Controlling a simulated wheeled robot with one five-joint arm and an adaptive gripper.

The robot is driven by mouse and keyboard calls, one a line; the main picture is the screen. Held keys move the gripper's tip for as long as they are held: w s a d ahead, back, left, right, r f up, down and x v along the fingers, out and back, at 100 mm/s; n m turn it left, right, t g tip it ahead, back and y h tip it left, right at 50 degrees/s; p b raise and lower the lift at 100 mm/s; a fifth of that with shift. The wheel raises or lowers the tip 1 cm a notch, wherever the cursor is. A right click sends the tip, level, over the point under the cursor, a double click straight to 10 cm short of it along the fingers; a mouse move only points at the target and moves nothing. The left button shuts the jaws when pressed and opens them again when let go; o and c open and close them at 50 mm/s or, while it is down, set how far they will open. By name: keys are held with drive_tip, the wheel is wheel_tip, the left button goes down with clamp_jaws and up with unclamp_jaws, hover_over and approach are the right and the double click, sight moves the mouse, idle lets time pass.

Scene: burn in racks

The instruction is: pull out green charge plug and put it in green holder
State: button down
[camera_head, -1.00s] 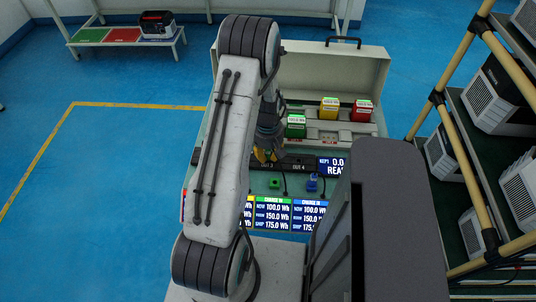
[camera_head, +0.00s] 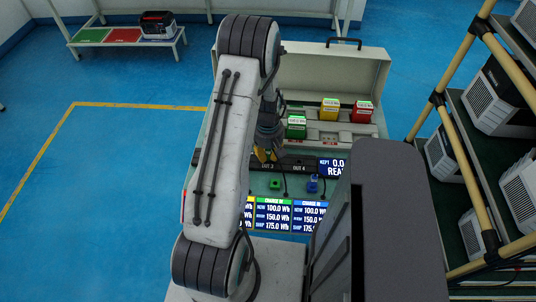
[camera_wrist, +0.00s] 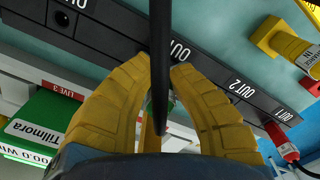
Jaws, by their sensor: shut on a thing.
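My gripper (camera_wrist: 162,62) has yellow fingers closed together at the panel strip, near the OUT 3 label, with a black cable (camera_wrist: 160,30) running down between them. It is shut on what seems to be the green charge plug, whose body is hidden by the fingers. In the head view my gripper (camera_head: 266,155) is partly covered by my arm. The green holder (camera_head: 275,184) is on the bench just in front of the strip, below and right of my gripper, and looks empty. A green unit (camera_head: 296,127) labelled Tillmora stands behind the strip; it also shows in the wrist view (camera_wrist: 45,125).
A blue holder (camera_head: 312,184) sits right of the green one. Yellow (camera_head: 329,109) and red (camera_head: 362,111) units stand behind. A rack (camera_head: 455,170) stands at right.

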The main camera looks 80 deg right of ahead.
drive_tip(key=shift+r, duration=0.6)
idle(0.8)
drive_tip(key=shift+r+p, duration=0.8)
drive_tip(key=shift+r, duration=0.2)
